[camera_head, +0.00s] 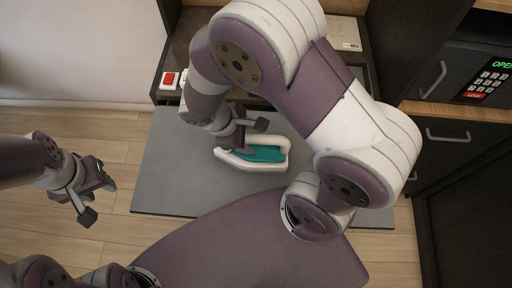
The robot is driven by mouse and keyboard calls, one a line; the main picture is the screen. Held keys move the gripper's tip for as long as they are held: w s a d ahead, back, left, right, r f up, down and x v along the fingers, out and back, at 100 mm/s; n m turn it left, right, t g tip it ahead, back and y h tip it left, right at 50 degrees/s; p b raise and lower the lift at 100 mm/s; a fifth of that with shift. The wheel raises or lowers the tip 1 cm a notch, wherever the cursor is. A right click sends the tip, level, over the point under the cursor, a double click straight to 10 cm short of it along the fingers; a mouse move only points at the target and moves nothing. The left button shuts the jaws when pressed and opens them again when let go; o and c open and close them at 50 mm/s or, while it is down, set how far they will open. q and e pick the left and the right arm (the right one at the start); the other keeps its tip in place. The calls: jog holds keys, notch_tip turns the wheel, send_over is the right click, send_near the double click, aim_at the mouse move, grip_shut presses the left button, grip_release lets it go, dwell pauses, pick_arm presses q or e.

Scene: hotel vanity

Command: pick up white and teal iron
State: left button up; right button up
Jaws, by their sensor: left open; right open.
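The white and teal iron (265,154) lies on a grey mat or board (165,165) in the middle of the view. My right gripper (241,138) is over the left end of the iron, with its fingers at the white handle. The fingers are spread, and I cannot tell whether they touch the iron. My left gripper (97,202) is open and empty over the wooden floor at the left, well apart from the iron.
A dark safe with a keypad (488,84) and a dark drawer front (440,145) stand at the right. A red and white item (170,80) is on the shelf at the back left. My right arm hides much of the back. The floor (110,150) at the left is clear.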

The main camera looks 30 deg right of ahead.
aim_at(260, 141)
jog(key=d+f, duration=0.2)
jog(key=s+d+f, duration=0.1)
jog(key=f, duration=0.1)
jog(key=shift+d, duration=0.35)
jog(key=shift+f, duration=0.25)
jog(key=shift+w+a, duration=0.2)
jog(key=shift+a, duration=0.05)
jog(key=shift+s+d, duration=0.1)
jog(key=shift+d, duration=0.1)
grip_shut()
dwell(0.3)
